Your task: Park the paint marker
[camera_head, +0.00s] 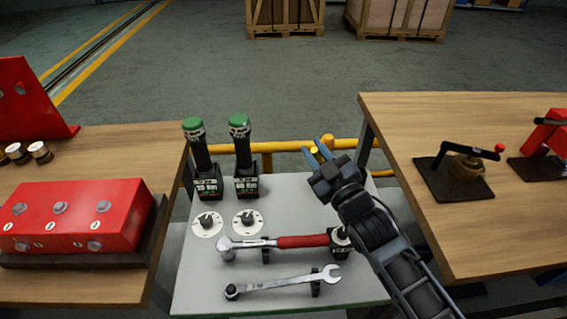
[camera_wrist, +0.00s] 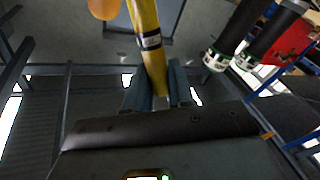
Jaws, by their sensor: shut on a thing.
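The paint marker is a yellow rod with a dark band (camera_wrist: 149,38), seen in the wrist view between my two blue fingers. In the head view only its small yellow end (camera_head: 314,150) shows between the fingers. My gripper (camera_head: 316,154) is shut on the marker and holds it above the back right of the grey tool table (camera_head: 290,192). In the wrist view my gripper (camera_wrist: 158,88) has a finger on each side of the marker. A small dark block (camera_head: 340,238) stands on the table beside my forearm, partly hidden; I cannot tell whether it is a holder.
Two green-topped black tools (camera_head: 240,155) stand upright at the table's back left, with two white dials (camera_head: 207,222) before them. A red-handled ratchet wrench (camera_head: 300,241) and a combination wrench (camera_head: 285,283) lie in front. Wooden benches (camera_head: 480,235) flank the table. A yellow rail (camera_head: 285,146) runs behind.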

